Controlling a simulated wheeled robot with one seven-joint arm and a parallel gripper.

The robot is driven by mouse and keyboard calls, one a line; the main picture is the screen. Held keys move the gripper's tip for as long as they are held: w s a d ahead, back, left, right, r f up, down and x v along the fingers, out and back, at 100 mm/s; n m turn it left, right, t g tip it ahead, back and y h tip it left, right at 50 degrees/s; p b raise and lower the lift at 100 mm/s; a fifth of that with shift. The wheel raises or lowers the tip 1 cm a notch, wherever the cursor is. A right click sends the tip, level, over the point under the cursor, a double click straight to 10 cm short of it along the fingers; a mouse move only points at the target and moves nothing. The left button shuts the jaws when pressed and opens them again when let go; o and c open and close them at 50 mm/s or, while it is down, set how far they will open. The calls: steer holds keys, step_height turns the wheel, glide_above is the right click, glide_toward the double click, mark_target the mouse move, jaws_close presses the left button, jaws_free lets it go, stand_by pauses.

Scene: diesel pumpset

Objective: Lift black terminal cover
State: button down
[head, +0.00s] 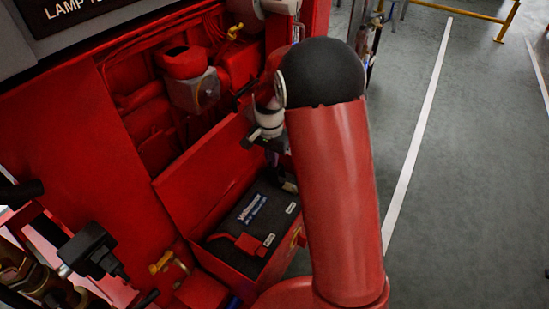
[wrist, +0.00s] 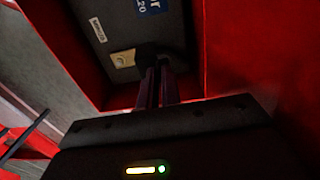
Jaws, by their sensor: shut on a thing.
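A dark battery (head: 225,247) sits inside an open red box, with a blue and white label on top. It also shows in the wrist view (wrist: 105,12). A red terminal cover (head: 250,243) lies on its near edge. In the wrist view, my gripper (wrist: 158,72) reaches down to the battery top. It is shut on the black terminal cover (wrist: 150,52), a small dark piece mostly hidden by the fingers. A pale tan patch (wrist: 124,58) lies beside it. In the head view, my red arm hides most of the gripper. I cannot tell whether the cover is clear of the battery.
The raised red lid (head: 205,165) stands behind the battery. The box's red walls (wrist: 228,50) are close around the gripper. Red engine parts (head: 185,80) are behind at the left. A black lever-like fitting (head: 90,250) is at lower left. The grey floor (head: 460,180) is clear at right.

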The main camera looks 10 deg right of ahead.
steer(key=c, duration=1.6)
jaws_free()
steer(key=shift+w+a, duration=0.1)
steer(key=shift+c, duration=0.2)
step_height(320, 180, up, 8)
steer(key=shift+w+a, duration=0.1)
steer(key=shift+c, duration=0.2)
